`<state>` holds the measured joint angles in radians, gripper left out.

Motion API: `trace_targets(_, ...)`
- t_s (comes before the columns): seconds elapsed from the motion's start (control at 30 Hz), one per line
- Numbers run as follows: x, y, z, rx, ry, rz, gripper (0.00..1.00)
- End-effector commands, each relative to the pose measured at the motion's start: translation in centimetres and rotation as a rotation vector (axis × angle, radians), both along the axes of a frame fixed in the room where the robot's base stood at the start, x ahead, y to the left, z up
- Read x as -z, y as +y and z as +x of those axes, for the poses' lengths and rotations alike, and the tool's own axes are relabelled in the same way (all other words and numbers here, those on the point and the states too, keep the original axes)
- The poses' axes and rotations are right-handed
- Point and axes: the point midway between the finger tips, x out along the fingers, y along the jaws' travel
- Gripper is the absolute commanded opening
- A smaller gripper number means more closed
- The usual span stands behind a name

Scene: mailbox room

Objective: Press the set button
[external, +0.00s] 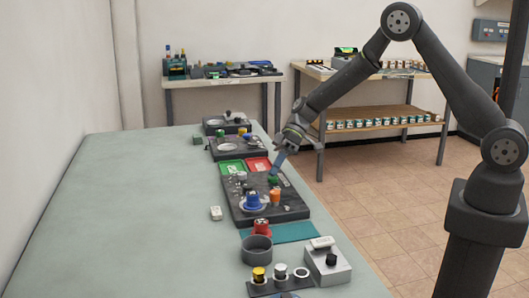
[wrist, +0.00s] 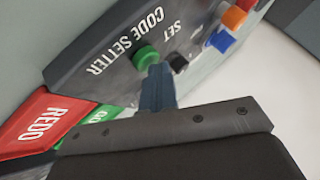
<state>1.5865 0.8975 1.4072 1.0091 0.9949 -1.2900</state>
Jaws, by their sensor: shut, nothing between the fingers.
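The dark panel lettered CODE SETTER (wrist: 95,45) lies on the table; in the external view it is the dark board (external: 240,211). A round green button (wrist: 147,57) sits near the SET lettering (wrist: 172,28). In the external view the green button (external: 273,181) is at the panel's right side. My gripper (wrist: 157,72) is shut and empty, its tip next to the green button and partly overlapping it in the wrist view. In the external view my gripper (external: 277,170) points down just above that button. Whether it touches cannot be told.
A black knob (wrist: 178,62), a blue part (wrist: 220,40) and an orange part (wrist: 233,18) are close to my fingertips. Red REDO (wrist: 55,118) and green GO (wrist: 98,120) plates adjoin the panel. The left of the table (external: 110,220) is mostly clear.

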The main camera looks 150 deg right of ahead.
Motion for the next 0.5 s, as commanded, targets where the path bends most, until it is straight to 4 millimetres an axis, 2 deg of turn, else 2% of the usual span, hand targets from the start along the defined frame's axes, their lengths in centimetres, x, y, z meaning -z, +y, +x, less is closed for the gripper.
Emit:
trace_targets(0.3,0.0,0.04,-0.01,0.0,0.001,0.001,0.0)
trace_targets(0.5,-0.8,0.03,-0.01,-0.001,0.001,0.001,0.0)
